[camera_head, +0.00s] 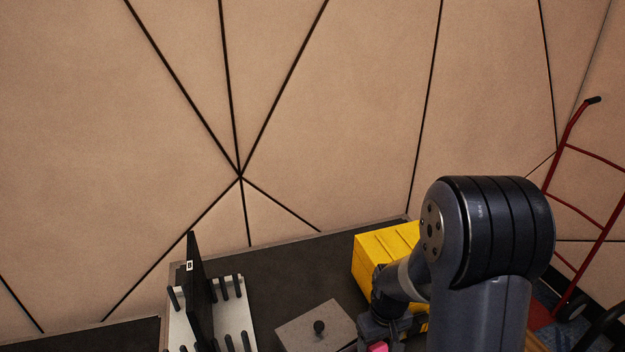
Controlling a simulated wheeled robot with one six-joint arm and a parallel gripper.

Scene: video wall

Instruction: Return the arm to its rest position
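My arm stands at the lower right of the head view, a dark thick joint on a grey link. It bends down and to the left to my gripper (385,331), which is at the bottom edge in front of a yellow box (382,250). The fingers are small and partly cut off by the frame, so I cannot tell whether they are open or shut. A small pink thing (378,347) shows at the gripper's lower end; I cannot tell whether it is held.
A dark table (290,270) runs along the panelled wall. On it are a white rack (180,325) with black pegs and an upright black panel (199,280), and a grey lidded box (312,335) with a knob. A red hand truck (580,195) stands at right.

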